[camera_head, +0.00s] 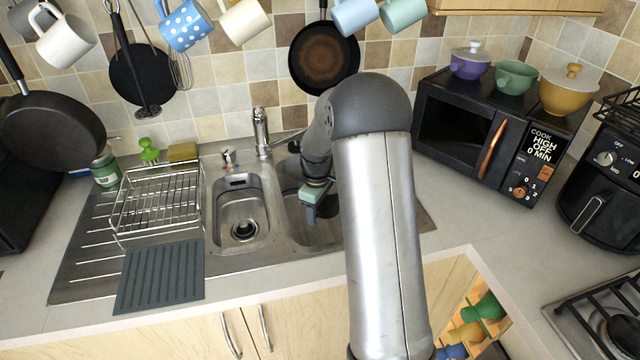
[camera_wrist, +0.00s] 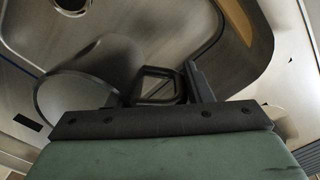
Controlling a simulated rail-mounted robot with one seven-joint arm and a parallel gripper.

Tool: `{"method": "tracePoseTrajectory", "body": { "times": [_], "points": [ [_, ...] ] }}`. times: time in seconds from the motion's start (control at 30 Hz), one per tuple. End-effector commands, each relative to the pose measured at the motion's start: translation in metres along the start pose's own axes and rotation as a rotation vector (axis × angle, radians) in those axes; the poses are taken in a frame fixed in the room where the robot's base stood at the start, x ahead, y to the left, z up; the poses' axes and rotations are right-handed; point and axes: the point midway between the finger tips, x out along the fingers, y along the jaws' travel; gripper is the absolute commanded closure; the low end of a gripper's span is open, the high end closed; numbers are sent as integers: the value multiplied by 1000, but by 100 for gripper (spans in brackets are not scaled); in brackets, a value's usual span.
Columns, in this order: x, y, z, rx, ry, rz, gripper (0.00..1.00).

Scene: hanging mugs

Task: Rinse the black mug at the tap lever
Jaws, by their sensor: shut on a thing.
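The black mug (camera_wrist: 85,92) shows in the wrist view, tilted on its side, with its handle (camera_wrist: 158,86) toward my gripper. My gripper (camera_wrist: 170,90) is shut on the handle and holds the mug over the sink. In the head view my gripper (camera_head: 312,208) is low over the right basin (camera_head: 295,222); my arm hides much of it, and I cannot make out the mug clearly there. The silver tap (camera_head: 262,130) stands behind the basins, left of my gripper. Its spout reaches right, partly behind my arm. No running water is visible.
The left basin (camera_head: 238,205) is empty. A wire dish rack (camera_head: 160,200) and a grey mat (camera_head: 160,275) are on the drainer to the left. A microwave (camera_head: 455,135) stands to the right. Mugs and pans hang above the sink.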

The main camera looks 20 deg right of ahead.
Motion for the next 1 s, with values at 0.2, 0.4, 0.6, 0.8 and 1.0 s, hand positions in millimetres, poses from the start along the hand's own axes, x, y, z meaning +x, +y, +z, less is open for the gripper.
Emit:
{"method": "tracePoseTrajectory", "body": {
  "times": [0.2, 0.4, 0.6, 0.8, 1.0],
  "points": [
    [0, 0, 0, 0, 1, 1, 92],
    [0, 0, 0, 0, 1, 1, 92],
    [-8, -6, 4, 0, 1, 2, 92],
    [-21, -19, 14, 0, 1, 2, 92],
    [-33, -32, 23, 0, 1, 1, 92]
  ]
}}
